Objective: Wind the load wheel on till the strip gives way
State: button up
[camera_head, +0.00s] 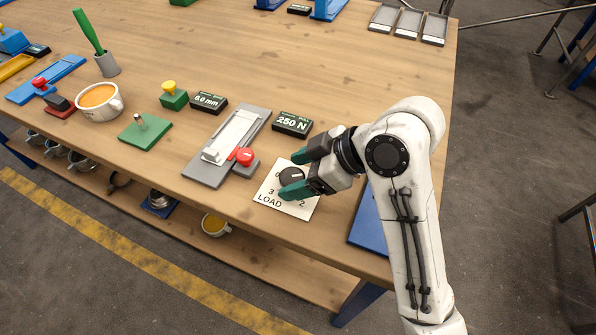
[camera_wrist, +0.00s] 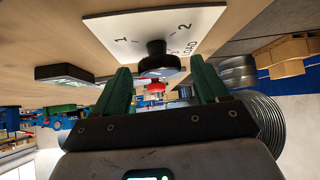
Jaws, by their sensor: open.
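The load wheel (camera_head: 291,176) is a black knob on a white plate (camera_head: 270,199) marked LOAD with numbers around it. My gripper (camera_head: 291,175) is open, with one green fingertip on either side of the wheel. In the wrist view the wheel (camera_wrist: 157,62) stands between the spread fingers (camera_wrist: 160,66), with gaps visible at both sides. The grey test bed (camera_head: 207,171) lies left of the plate and carries a pale strip (camera_head: 236,131); I cannot make out its condition. A black display (camera_head: 292,124) beside it reads 250 N.
A red-topped knob (camera_head: 245,157) stands close left of the wheel. Another display (camera_head: 208,102) reads 0.0 mm. A green block with a yellow knob (camera_head: 172,95), a green plate with a peg (camera_head: 145,129) and an orange-filled cup (camera_head: 100,101) stand further left. The table's back middle is clear.

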jog(key=shift+a+f, duration=0.1)
jog(key=shift+c, duration=0.2)
jog(key=c, duration=1)
jog(key=shift+o, duration=0.2)
jog(key=shift+p, duration=0.3)
jog(key=m+t+p, duration=0.2)
jog(key=m+p, duration=0.1)
jog(key=m+t+h+p, duration=0.1)
jog(key=shift+s+a+r, duration=0.15)
jog(key=shift+s+r, duration=0.05)
jog(key=shift+s, duration=0.1)
jog(key=m+t+h+p, duration=0.1)
jog(key=m+t+p, duration=0.1)
jog(key=m+p, duration=0.1)
jog(key=shift+a+m+h+p, duration=0.1)
jog(key=shift+m+h+p, duration=0.2)
jog(key=shift+h+p, duration=0.1)
jog(key=shift+f+m+t+h+p, duration=0.15)
jog(key=shift+m+t+h+p, duration=0.25)
jog(key=shift+m+h+p, duration=0.35)
jog(key=shift+m, duration=0.35)
